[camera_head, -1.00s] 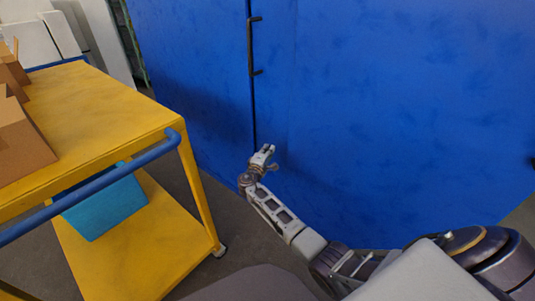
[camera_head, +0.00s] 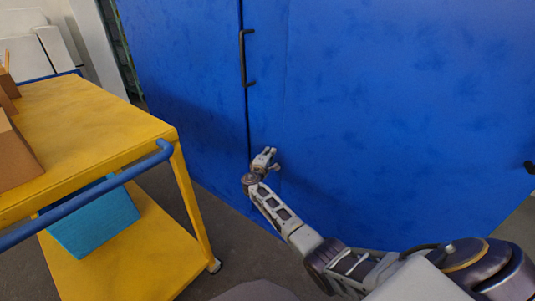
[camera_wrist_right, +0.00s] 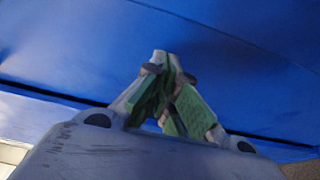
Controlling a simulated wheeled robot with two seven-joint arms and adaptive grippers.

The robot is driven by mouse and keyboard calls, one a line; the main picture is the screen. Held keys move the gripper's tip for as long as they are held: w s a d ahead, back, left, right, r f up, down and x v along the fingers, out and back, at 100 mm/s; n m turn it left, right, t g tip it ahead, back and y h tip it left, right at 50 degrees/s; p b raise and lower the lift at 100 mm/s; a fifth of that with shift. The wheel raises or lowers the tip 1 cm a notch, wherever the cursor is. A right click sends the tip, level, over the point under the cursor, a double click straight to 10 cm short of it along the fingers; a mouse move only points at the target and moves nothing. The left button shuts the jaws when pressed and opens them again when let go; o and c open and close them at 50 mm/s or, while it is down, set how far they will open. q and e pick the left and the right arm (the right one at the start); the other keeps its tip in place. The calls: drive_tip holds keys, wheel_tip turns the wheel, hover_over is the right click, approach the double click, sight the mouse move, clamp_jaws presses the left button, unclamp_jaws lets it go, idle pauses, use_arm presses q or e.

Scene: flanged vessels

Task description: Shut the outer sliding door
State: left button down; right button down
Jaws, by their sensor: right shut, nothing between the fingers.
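A large blue sliding door (camera_head: 400,90) fills the middle and right of the head view. A dark vertical seam divides it from a second blue panel (camera_head: 180,80) on the left. A black bar handle (camera_head: 243,60) stands at the seam. My right gripper (camera_head: 270,156) is shut and empty, low in front of the blue surface, below the handle and just right of the seam. In the right wrist view its green-padded fingers (camera_wrist_right: 168,65) come together against a blue background. I cannot tell whether they touch the door. My left gripper is out of view.
A yellow cart (camera_head: 100,115) with a blue push bar (camera_head: 90,195) stands at the left, with cardboard boxes (camera_head: 14,150) on top and a teal bin (camera_head: 95,222) on its lower shelf. A dark fitting (camera_head: 530,167) shows at the right edge. Some grey floor is bare between cart and door.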

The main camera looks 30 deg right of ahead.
drive_tip(key=shift+s+d, duration=0.35)
drive_tip(key=shift+s, duration=0.4)
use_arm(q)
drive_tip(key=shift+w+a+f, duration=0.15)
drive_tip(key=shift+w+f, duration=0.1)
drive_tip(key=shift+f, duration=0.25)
use_arm(e)
drive_tip(key=shift+s+d, duration=0.25)
drive_tip(key=shift+s, duration=0.4)
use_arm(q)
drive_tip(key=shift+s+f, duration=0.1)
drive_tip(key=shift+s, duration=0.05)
use_arm(e)
drive_tip(key=shift+s+d, duration=0.1)
